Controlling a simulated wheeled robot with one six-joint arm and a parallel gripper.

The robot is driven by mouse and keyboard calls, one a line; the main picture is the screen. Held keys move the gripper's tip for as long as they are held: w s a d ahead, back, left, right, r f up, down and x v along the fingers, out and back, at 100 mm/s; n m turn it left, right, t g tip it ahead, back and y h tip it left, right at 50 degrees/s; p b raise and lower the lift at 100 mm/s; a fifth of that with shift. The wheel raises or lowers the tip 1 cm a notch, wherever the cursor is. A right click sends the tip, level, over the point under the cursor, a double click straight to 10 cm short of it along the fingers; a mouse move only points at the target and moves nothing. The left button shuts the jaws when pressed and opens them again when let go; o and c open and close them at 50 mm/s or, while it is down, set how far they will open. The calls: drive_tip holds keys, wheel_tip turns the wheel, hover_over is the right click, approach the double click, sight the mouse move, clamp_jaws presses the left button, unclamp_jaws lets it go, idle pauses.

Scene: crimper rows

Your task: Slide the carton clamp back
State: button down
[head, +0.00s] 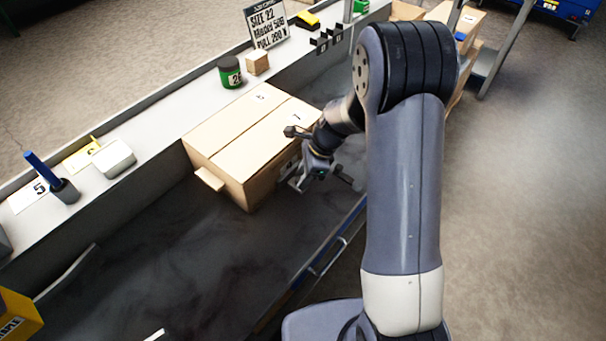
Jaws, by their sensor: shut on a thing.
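A brown cardboard carton (240,135) with two closed top flaps sits in the dark trough of the bench, in the middle of the head view. A small tan flap or block sticks out low at its left end. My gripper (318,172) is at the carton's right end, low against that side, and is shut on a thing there. That thing looks like the grey metal carton clamp (344,183), whose bars show beside the gripper. My own wrist and arm hide part of the clamp and of the carton's right end, so the exact grip is hard to see.
The ledge (145,130) behind the trough holds a green tin (230,72), a small wooden block (257,62), a white dish (113,158), a blue-handled tool (50,176) and a sign (267,24). The trough floor (190,245) left of the carton is largely clear.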

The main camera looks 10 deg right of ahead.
drive_tip(key=s+d, duration=0.8)
drive_tip(key=shift+s+d, duration=0.1)
drive_tip(key=shift+d, duration=0.05)
drive_tip(key=c, duration=1.1)
unclamp_jaws()
drive_tip(key=shift+d, duration=0.1)
drive_tip(key=shift+c, duration=0.2)
drive_tip(key=shift+r, duration=0.1)
drive_tip(key=p+v, duration=0.2)
drive_tip(key=v, duration=0.8)
drive_tip(key=shift+r+p, duration=0.3)
drive_tip(key=shift+d, duration=0.1)
